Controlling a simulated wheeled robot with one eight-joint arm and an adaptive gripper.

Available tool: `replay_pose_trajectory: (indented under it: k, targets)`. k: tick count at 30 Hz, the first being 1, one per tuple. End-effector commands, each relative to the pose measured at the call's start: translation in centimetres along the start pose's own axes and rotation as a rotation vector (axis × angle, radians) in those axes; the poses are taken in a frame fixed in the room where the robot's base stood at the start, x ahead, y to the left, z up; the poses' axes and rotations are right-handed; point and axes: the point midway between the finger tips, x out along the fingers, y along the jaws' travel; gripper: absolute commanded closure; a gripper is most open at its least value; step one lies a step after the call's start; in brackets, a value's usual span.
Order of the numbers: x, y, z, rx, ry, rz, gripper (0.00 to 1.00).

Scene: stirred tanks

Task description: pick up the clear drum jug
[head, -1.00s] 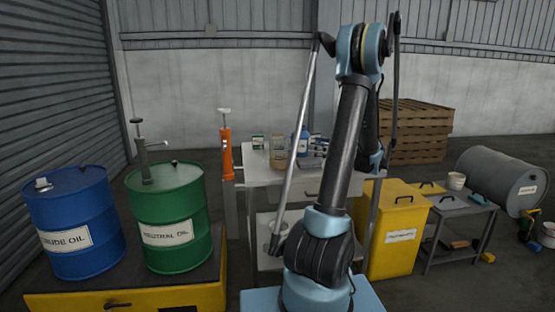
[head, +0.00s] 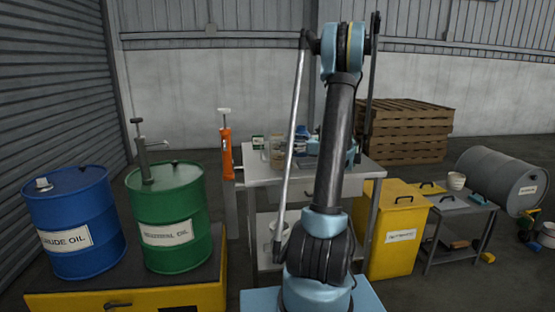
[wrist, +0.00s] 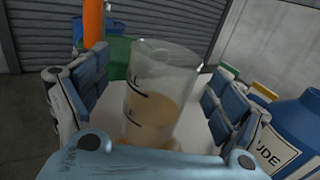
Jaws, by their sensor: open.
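The clear drum jug (wrist: 165,88) is a see-through container with dark level marks and amber liquid in its lower part. It stands upright on the light worktable (head: 258,177). In the wrist view, my gripper (wrist: 154,97) is open, with one blue-grey finger to the left of the jug and one to the right. Gaps show between the jug and both fingers. The jug's base is hidden behind the gripper body. In the head view, the jug and gripper are small and partly crowded together behind my arm.
A blue bottle with a label ending in "UDE" (wrist: 298,135) stands close to the right finger. An orange hand pump (head: 226,158) rises at the table's left edge. Blue (head: 75,215) and green (head: 170,215) drums stand left, and a yellow bin (head: 398,240) stands right.

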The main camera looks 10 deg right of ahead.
Motion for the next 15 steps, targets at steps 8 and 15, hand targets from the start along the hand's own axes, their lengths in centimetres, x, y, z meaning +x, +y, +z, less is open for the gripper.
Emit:
replay_pose_trajectory:
  k: [8, 15]
  targets:
    - [3.1, -0.6, 0.9, 0.000, 0.000, 0.003, 0.12]
    - [5.0, -0.6, 0.8, 0.000, 0.000, 0.001, 0.12]
